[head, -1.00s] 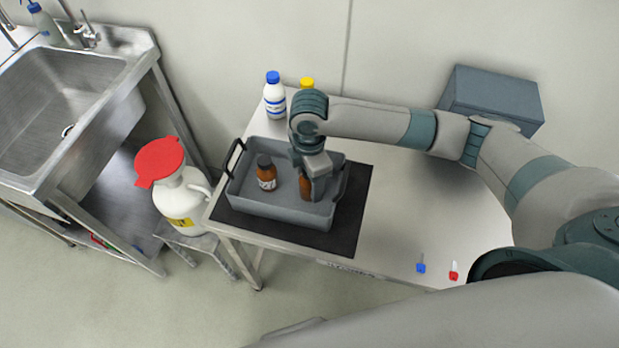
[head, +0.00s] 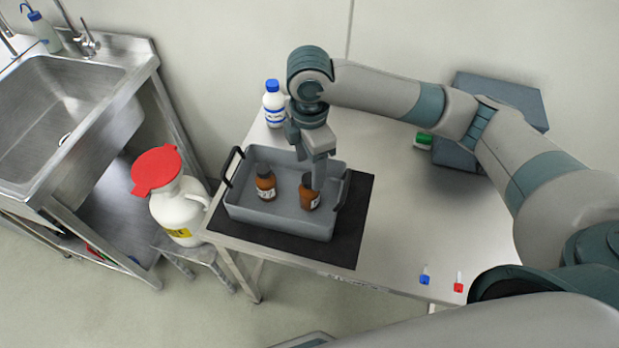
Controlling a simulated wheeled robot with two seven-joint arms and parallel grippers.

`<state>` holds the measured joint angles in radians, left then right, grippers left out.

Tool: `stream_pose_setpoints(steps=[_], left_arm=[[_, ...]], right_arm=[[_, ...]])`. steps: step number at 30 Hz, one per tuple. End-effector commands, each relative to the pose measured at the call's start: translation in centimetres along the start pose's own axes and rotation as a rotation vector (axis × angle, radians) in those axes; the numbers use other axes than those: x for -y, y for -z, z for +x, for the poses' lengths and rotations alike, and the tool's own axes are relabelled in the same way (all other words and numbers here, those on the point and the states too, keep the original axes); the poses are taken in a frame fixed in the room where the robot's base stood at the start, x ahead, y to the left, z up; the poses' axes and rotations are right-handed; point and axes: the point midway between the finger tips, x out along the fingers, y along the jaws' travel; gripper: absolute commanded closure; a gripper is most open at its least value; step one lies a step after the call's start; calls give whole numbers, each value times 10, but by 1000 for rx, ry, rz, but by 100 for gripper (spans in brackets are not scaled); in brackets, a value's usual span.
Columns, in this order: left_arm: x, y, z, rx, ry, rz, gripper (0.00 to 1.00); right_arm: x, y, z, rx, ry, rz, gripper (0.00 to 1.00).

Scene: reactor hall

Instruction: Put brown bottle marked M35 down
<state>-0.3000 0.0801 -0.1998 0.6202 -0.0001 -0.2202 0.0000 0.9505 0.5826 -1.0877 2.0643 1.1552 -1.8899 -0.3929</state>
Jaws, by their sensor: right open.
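Two brown bottles stand in a grey tray (head: 275,219) with black handles on a dark mat. One brown bottle (head: 265,186) is at the left, upright with a dark cap and a white label. The other brown bottle (head: 308,197) is at the right, below my right gripper. The label print is too small to read, so I cannot tell which is M35. My right gripper (head: 316,182) is open, pointing down just above and beside the right bottle, partly overlapping its top in the view. My left gripper is not in view.
A white bottle with a blue cap (head: 274,105) stands behind the tray. A grey box (head: 455,153) and a green-capped item (head: 423,140) are at the back right. Small blue (head: 425,278) and red (head: 459,285) items lie near the front edge. A white jug (head: 180,210) stands left.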

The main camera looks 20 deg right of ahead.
Motion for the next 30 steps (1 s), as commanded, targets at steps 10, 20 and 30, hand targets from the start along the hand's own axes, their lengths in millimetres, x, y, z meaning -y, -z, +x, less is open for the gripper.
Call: stream_pose_setpoints(steps=[10, 20, 30], left_arm=[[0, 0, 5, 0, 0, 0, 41], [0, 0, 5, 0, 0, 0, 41], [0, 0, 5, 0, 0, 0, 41]], right_arm=[[0, 0, -25, 0, 0, 0, 42], [0, 0, -26, 0, 0, 0, 42], [0, 0, -25, 0, 0, 1, 42]])
